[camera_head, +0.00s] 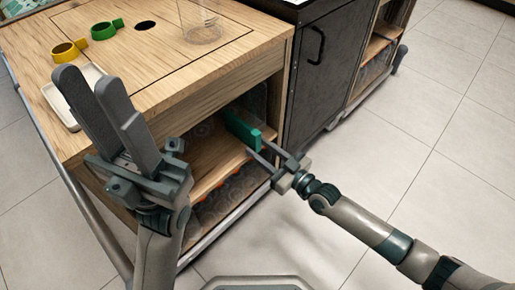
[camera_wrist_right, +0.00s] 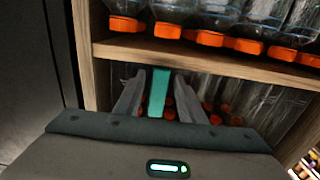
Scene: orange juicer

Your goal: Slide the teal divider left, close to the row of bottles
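The teal divider (camera_head: 242,131) stands upright on the cabinet shelf, near the right end of the opening. My right gripper (camera_head: 259,151) is at its front edge. In the right wrist view the divider (camera_wrist_right: 158,92) shows between the two spread fingers; whether either finger touches it I cannot tell. Clear bottles with orange caps (camera_wrist_right: 210,38) show in that view, which looks upside down. In the head view the bottles inside the cabinet are dark and hard to make out. My left gripper (camera_head: 88,80) is empty, raised in front of the cabinet, its fingers slightly apart.
The wooden shelf (camera_head: 215,163) lies below the divider. The wooden cabinet top holds yellow (camera_head: 68,50) and green (camera_head: 104,30) ring-shaped items, a clear container (camera_head: 201,22) and a white tray (camera_head: 60,108). A black cabinet (camera_head: 320,75) stands to the right. The tiled floor in front is clear.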

